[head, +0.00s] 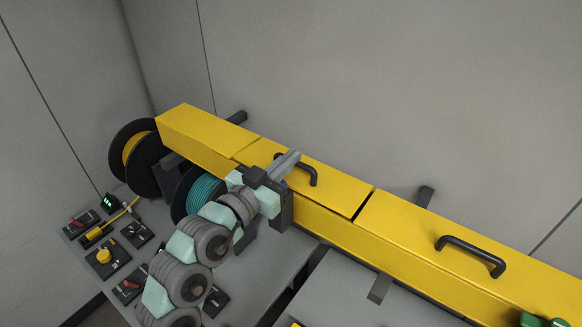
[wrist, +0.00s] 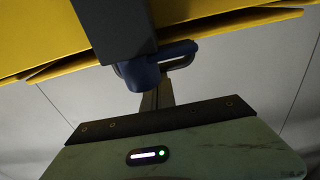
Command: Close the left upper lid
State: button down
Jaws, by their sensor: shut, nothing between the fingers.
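The left upper lid (head: 330,183) is a yellow panel on the long yellow box, with a black bar handle (head: 302,167) on top. It lies nearly flat, with a dark gap at its right end; I cannot tell if it is fully seated. My gripper (head: 290,158) is shut and empty, with its grey fingers over the left part of this lid, close beside the handle. Whether they touch is unclear. In the wrist view the dark handle (wrist: 181,62) shows partly behind dark gripper parts, with yellow panels (wrist: 35,35) behind.
A second yellow lid (head: 420,230) with a black handle (head: 470,250) lies to the right. A black reel (head: 147,165) and a teal reel (head: 203,195) stand at left. Small control panels (head: 104,257) sit on the grey table. A grey wall is behind the box.

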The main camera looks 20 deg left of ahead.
jog(key=shift+s+f+b, duration=0.25)
jog(key=shift+f+b, duration=0.25)
jog(key=shift+a, duration=0.1)
